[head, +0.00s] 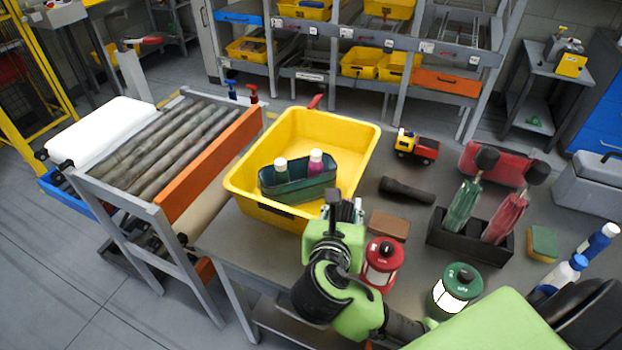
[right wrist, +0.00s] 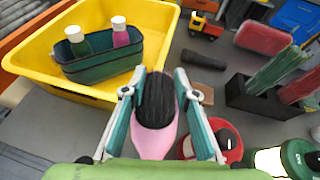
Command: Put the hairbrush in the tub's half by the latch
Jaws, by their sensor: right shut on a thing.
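The hairbrush (right wrist: 155,105), with a dark bristled head and a pink part, is held between the fingers of my right gripper (right wrist: 154,84) in the right wrist view. In the head view my right gripper (head: 345,210) is at the tub's near right corner and mostly hides the brush. The yellow tub (head: 352,136) stands on the grey table; it also shows in the right wrist view (right wrist: 92,18). A red piece (head: 315,101), possibly the latch, shows at its far rim. A dark green caddy (head: 300,190) with two bottles sits inside, towards the near side. My left gripper is not visible.
Right of the tub are a dark flashlight (head: 407,190), a brown block (head: 388,225), a toy truck (head: 416,146) and a black holder (head: 468,242). Red (head: 381,263) and green (head: 456,290) lanterns stand near my right arm. A roller conveyor (head: 165,150) is left.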

